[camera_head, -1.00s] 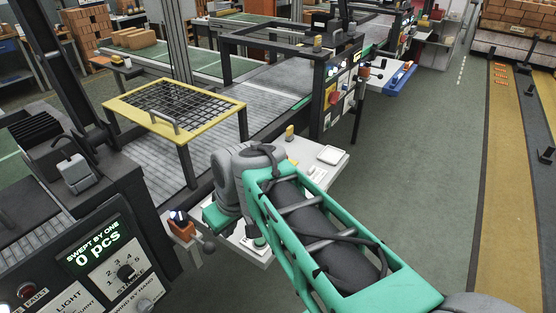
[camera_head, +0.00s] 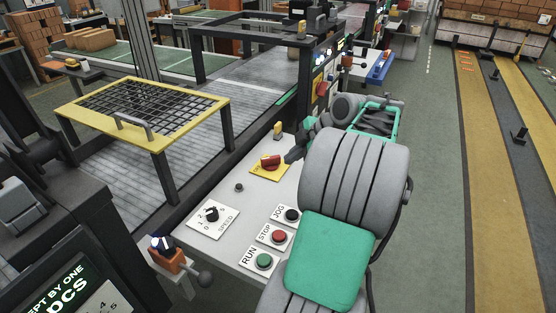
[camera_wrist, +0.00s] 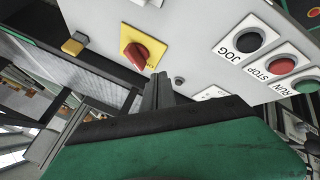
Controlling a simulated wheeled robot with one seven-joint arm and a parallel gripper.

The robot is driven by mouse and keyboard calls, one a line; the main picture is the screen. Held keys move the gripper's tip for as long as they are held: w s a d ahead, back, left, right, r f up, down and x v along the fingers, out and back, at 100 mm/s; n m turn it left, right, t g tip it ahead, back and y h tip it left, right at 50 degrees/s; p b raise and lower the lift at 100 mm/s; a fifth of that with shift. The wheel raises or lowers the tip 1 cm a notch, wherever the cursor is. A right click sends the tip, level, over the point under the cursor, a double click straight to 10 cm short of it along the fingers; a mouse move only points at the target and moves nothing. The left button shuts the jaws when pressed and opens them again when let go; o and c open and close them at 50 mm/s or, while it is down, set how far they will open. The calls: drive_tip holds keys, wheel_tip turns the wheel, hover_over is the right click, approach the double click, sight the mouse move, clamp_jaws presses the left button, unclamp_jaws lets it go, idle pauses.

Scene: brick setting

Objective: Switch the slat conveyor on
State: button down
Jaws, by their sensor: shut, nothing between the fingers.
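The slat conveyor (camera_head: 128,178) runs behind a pale control panel (camera_head: 228,180). The panel bears a green RUN button (camera_head: 264,261), a red STOP button (camera_head: 279,237), a black JOG button (camera_head: 292,215) and a SPEED dial (camera_head: 212,214). A red rotary switch (camera_head: 270,161) sits on a yellow plate at the panel's far end. It also shows in the wrist view (camera_wrist: 142,54), with RUN (camera_wrist: 306,86), STOP (camera_wrist: 281,66) and JOG (camera_wrist: 248,41) to its right. My gripper (camera_wrist: 158,84) is shut and empty, its fingertips close to the red switch; contact is unclear.
A yellow-framed mesh guard (camera_head: 150,105) stands over the conveyor. An orange-based device with a lever (camera_head: 170,258) is at the panel's near left corner. A small yellow-topped part (camera_head: 278,130) stands at the far end. Green floor (camera_head: 430,200) is open to the right.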

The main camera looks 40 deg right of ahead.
sight(271, 162)
drive_tip(key=x, duration=0.9)
drive_tip(key=shift+a, duration=0.15)
drive_tip(key=w, duration=0.1)
drive_tip(key=w+d, duration=0.1)
drive_tip(key=w, duration=0.1)
drive_tip(key=shift+w+d+f, duration=0.1)
drive_tip(key=shift+w+d, duration=0.3)
drive_tip(key=shift+f, duration=0.1)
